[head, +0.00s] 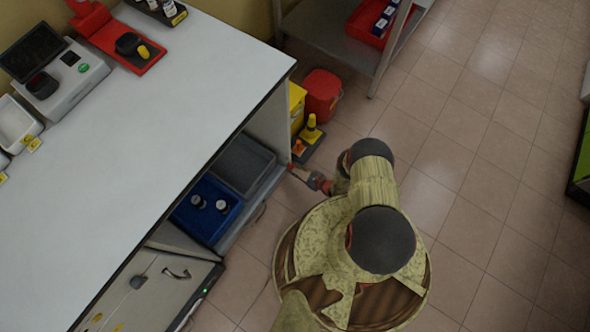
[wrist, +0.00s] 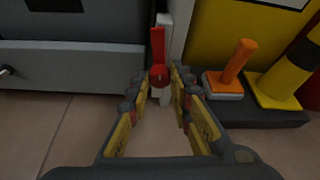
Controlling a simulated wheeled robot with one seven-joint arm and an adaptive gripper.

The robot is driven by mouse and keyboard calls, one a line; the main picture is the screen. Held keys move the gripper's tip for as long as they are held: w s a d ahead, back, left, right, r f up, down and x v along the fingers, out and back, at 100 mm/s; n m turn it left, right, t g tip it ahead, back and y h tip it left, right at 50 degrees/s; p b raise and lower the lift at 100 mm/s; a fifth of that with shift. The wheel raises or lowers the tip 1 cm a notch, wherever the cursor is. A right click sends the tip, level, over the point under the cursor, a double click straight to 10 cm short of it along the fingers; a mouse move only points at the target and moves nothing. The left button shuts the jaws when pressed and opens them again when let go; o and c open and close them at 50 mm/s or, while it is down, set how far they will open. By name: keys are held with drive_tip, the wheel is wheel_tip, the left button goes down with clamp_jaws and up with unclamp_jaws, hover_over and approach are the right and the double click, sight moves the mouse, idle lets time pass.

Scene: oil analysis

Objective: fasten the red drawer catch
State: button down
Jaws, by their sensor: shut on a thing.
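The red drawer catch (wrist: 157,45) stands upright in the wrist view, a narrow red lever above a round red pivot. It sits on a pale post (wrist: 166,30) at the right end of the grey drawer front (wrist: 75,65). My gripper (wrist: 160,76) has its fingers on either side of the pivot and is shut on the catch; the exact contact at the fingertips is hard to see. In the head view, my gripper (head: 312,179) is low at the bench's right corner, and the catch is too small there to make out clearly.
A blue bin (head: 207,207) with small jars and a grey bin (head: 246,165) sit under the white bench (head: 150,120). Close right of the catch, a dark base carries an orange post (wrist: 238,62) and a yellow post (wrist: 293,70). A red container (head: 322,95) stands behind.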

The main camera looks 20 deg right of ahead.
drive_tip(key=c, duration=1.6)
unclamp_jaws()
drive_tip(key=shift+c, duration=0.2)
drive_tip(key=shift+o, duration=0.3)
drive_tip(key=v, duration=1.2)
